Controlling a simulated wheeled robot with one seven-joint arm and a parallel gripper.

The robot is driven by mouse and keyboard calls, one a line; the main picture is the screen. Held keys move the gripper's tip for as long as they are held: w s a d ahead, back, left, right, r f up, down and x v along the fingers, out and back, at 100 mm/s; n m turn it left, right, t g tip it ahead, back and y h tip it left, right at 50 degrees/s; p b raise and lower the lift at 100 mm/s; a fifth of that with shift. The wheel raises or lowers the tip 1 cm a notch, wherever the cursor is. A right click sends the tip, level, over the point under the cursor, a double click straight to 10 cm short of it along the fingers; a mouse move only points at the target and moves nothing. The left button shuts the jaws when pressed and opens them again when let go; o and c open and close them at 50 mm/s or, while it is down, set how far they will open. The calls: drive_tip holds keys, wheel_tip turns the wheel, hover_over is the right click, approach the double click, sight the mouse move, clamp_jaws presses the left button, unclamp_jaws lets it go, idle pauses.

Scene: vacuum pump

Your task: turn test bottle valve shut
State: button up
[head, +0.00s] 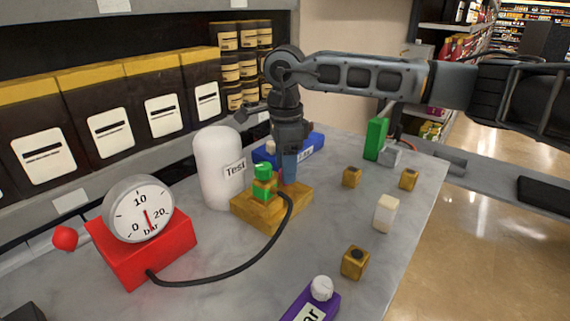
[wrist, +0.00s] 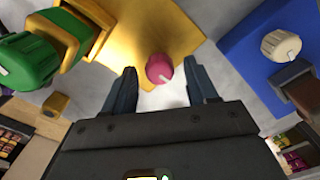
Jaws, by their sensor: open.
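The white test bottle (head: 219,165), labelled "Test", stands upright behind a gold block (head: 258,216). A green knob (head: 263,170) sits on the block's gold fitting; this green knob (wrist: 28,60) is at the left of the wrist view. A pink knob (wrist: 159,68) is on the gold block (wrist: 150,25) in the wrist view; in the head view my gripper mostly hides it. My gripper (head: 288,172) points down over the block's right part. In the wrist view my gripper (wrist: 162,88) is open, its fingers on either side of the pink knob. I cannot tell whether they touch it.
A red gauge box (head: 150,248) is joined to the block by a black hose (head: 235,268). A blue block (wrist: 255,50) with a cream knob stands close on the right. Small gold cubes, a green block (head: 376,138) and a purple block (head: 310,303) are around.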

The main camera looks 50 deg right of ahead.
drive_tip(key=shift+f, duration=0.2)
drive_tip(key=c, duration=1.1)
